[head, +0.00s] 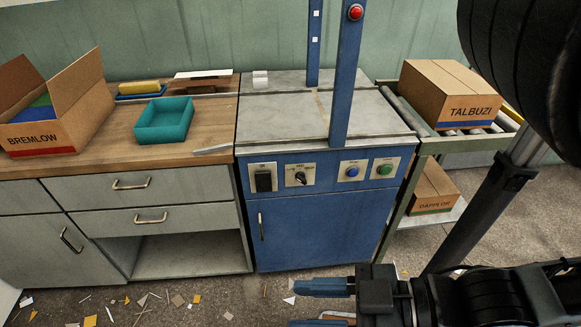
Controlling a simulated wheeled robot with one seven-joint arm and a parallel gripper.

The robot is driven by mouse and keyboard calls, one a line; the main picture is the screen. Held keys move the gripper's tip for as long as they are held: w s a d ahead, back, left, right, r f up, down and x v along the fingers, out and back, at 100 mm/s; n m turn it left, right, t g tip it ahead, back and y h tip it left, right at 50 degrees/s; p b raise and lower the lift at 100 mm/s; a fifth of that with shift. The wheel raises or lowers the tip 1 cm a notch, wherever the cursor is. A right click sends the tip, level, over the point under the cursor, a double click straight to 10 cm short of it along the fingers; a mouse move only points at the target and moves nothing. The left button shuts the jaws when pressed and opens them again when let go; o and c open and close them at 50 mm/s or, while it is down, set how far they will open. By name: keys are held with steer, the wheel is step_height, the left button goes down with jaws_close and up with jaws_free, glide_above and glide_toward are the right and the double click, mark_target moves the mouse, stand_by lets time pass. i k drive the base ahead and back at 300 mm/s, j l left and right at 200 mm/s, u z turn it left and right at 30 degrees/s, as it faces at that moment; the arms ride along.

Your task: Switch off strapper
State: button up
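The strapper (322,225) is a blue cabinet with a grey top and a blue upright arch. Its front panel carries a black rocker switch (263,181) at the left and a black rotary knob (300,178) on a pale plate. A blue button (352,173) and a green button (384,170) sit to the right. A red button (355,12) is high on the arch's right post. My gripper (308,306) is low in front of the cabinet, pointing left, its blue fingers apart with nothing seen between them. It is well below the controls and touches none of them.
A wooden bench at left holds an open BREMLOW box (60,108), a teal tray (164,120) and a yellow block (139,87). A roller conveyor (412,125) at right bears a TALBUZI box (448,95). Scraps litter the floor.

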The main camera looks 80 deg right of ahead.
mark_target(263, 179)
steer(key=z, duration=1.2)
steer(key=k+j+z, duration=0.1)
steer(key=k+j, duration=0.25)
